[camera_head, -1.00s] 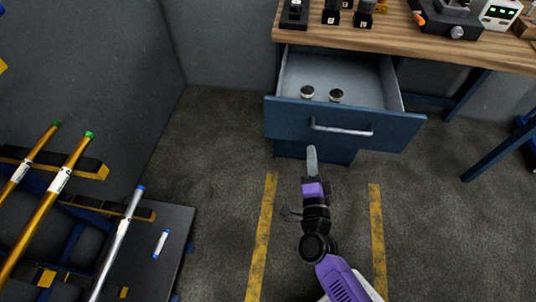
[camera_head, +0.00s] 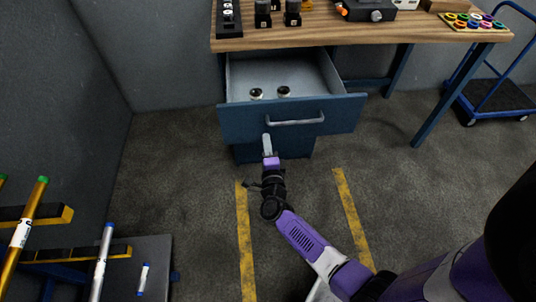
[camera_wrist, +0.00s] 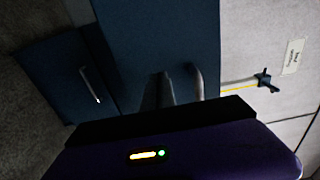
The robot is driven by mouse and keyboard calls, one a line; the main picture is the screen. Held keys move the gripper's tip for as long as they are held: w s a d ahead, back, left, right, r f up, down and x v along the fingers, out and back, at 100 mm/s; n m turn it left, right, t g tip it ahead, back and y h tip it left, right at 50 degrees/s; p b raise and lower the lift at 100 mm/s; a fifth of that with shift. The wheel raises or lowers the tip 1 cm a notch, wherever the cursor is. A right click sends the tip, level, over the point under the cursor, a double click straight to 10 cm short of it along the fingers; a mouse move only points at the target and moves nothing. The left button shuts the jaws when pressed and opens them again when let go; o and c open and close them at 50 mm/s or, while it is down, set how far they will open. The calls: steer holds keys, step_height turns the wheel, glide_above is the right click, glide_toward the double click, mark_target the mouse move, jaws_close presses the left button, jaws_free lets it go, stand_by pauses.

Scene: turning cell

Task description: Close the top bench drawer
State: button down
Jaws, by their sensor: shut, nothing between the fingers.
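The top bench drawer (camera_head: 240,122) is blue and stands pulled out under the wooden bench top, with its grey inside showing. Its silver bar handle (camera_head: 296,121) is on the front face. In the wrist view the drawer front (camera_wrist: 150,45) fills the upper middle, with the handle (camera_wrist: 199,82) beside the fingers. My gripper (camera_head: 267,140) is shut and empty, with its fingertips in front of the drawer face, left of the handle and low on the face. In the wrist view my gripper (camera_wrist: 160,88) points at the drawer front. I cannot tell whether it touches it.
Two small round parts (camera_head: 270,92) lie in the drawer. A lower blue drawer (camera_wrist: 65,75) is below it. The bench top (camera_head: 330,32) holds tool holders and coloured rings. A rack with bars (camera_head: 60,250) stands at left, a blue cart (camera_head: 497,100) at right. The floor in front is open.

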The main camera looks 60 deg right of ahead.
mark_target(264, 128)
steer(key=shift+x, duration=1.65)
steer(key=shift+w, duration=0.1)
